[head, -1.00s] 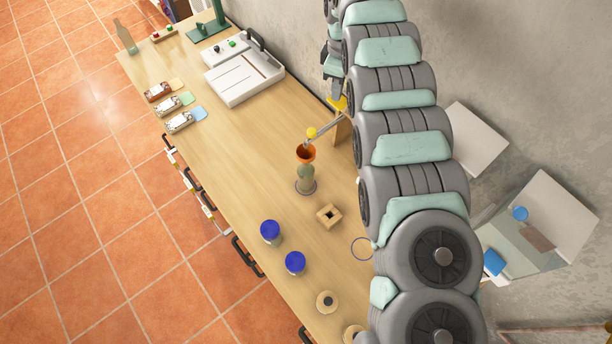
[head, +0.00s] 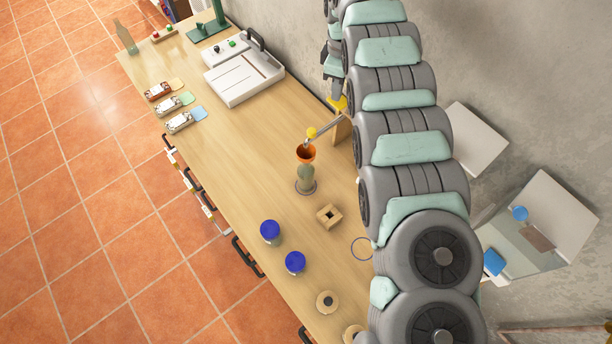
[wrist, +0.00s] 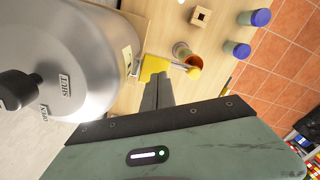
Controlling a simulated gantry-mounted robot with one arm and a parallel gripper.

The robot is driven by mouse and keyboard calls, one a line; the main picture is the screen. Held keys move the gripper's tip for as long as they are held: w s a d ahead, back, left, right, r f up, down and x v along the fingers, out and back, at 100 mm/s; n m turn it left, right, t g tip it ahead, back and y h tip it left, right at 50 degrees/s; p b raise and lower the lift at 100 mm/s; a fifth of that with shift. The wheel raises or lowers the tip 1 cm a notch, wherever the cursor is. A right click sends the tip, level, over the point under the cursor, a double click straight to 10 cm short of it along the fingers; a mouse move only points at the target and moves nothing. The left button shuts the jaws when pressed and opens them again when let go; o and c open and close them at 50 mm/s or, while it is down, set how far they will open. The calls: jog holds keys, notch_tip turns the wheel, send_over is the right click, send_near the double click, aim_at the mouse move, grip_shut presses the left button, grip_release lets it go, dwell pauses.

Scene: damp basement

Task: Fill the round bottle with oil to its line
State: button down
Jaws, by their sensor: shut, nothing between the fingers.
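The round bottle (head: 305,183), greenish, stands upright on a dark round base on the bench in the head view. In the wrist view a large metal drum (wrist: 85,60) carries the marks SHUT and OPEN. My gripper (wrist: 164,76) is shut and empty, its tips close to a yellow lever (wrist: 153,67); contact cannot be told.
Two blue-lidded jars (head: 270,231) and a wooden block with a square hole (head: 329,216) stand nearer on the bench. A white tray device (head: 243,78), several small cards and a tall green bottle (head: 125,37) are farther back.

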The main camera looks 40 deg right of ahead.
jog(key=shift+f+b, duration=0.6)
jog(key=shift+f, duration=0.9)
dwell(0.8)
jog(key=shift+r, duration=4.05)
